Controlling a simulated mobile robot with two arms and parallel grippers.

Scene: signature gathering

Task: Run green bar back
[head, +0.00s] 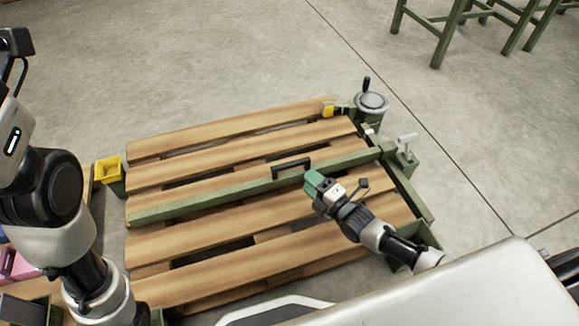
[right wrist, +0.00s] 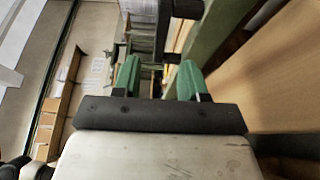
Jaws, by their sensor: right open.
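The long green bar (head: 220,194) lies across the slatted wooden surface (head: 180,176), running from lower left to upper right. A black handle (head: 292,166) stands up from the middle of the bar. My right gripper (head: 311,181) is just to the right of the handle. In the right wrist view, its two green fingertips (right wrist: 157,80) are apart. Dark handle parts (right wrist: 186,9) show ahead of them, and the green bar (right wrist: 213,35) runs alongside. No grip on the handle shows. My left arm is at the left edge, its gripper outside the picture.
A round grey handwheel (head: 371,103) stands at the back right corner, with a yellow block (head: 327,109) beside it. A grey lever clamp (head: 406,146) sits near the bar's right end. Green-legged furniture (head: 440,50) is farther off.

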